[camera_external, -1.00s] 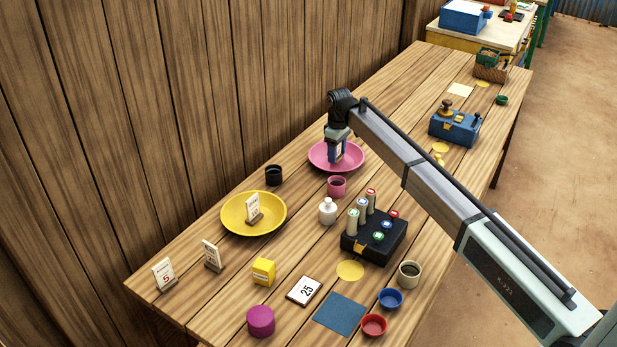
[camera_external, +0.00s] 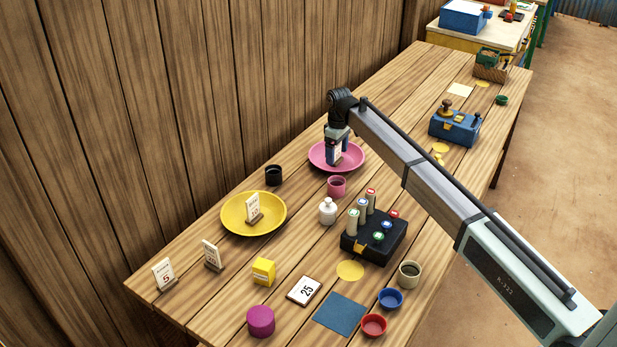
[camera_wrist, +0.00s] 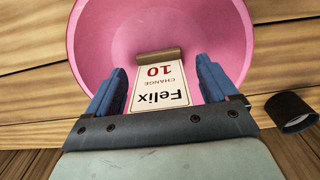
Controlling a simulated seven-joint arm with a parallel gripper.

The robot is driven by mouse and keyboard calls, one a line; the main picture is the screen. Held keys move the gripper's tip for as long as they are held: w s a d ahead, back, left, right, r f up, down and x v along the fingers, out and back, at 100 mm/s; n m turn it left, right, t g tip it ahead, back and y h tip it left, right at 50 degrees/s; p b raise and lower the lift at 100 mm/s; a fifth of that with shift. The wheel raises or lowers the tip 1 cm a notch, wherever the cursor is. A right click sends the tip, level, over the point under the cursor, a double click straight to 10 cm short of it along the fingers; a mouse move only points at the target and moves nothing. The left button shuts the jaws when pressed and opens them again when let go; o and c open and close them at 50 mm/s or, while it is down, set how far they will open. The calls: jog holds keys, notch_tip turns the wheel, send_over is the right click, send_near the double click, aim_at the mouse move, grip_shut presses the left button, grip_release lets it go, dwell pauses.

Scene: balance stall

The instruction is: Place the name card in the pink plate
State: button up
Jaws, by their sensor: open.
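The pink plate (camera_external: 352,164) lies on the wooden table near the wall, and it fills much of the wrist view (camera_wrist: 100,30). A white name card (camera_wrist: 160,84) reading "Felix CHANGE 10" stands in its brown holder (camera_wrist: 158,55) inside the pink plate. My gripper (camera_wrist: 160,75) is open around the card, with one blue finger on each side and a gap visible beside the card. In the external view my gripper (camera_external: 338,158) is low over the plate and partly hides the card.
A black cup (camera_external: 273,175) and a pink cup (camera_external: 337,187) stand close to the pink plate. A yellow plate (camera_external: 232,222) holds another card (camera_external: 253,208). Two more cards (camera_external: 165,273) (camera_external: 212,255) stand near the left edge. A black box with bottles (camera_external: 385,240) is nearer the front.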

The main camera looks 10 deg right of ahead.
jog(key=shift+r, duration=3.45)
jog(key=shift+a, duration=0.1)
